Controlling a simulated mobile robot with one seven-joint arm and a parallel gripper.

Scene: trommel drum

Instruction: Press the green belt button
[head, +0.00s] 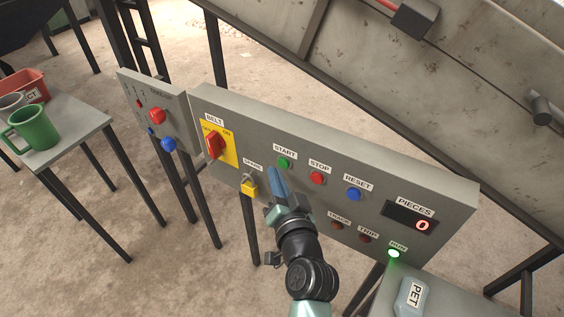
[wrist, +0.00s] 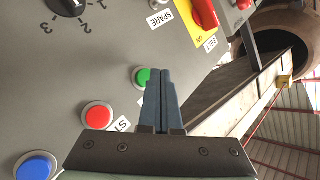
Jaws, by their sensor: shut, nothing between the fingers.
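The green button (head: 284,163) sits under the START label on the grey control panel (head: 330,140). It also shows in the wrist view (wrist: 142,77), partly covered by my fingers. My gripper (head: 276,176) is shut and empty, with its blue fingertips just below and left of the green button in the head view. I cannot tell whether the tips touch the panel. The red STOP button (head: 317,178) and blue RESET button (head: 354,194) are to the right. The red BELT switch (head: 215,144) on its yellow plate is to the left.
The SPARE switch (head: 249,184) is left of my gripper. A green RUN lamp (head: 394,253) is lit, and the PIECES display (head: 411,219) reads 0. A side table (head: 84,118) at left holds a green mug (head: 36,128). A PET bottle (head: 411,296) lies at lower right.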

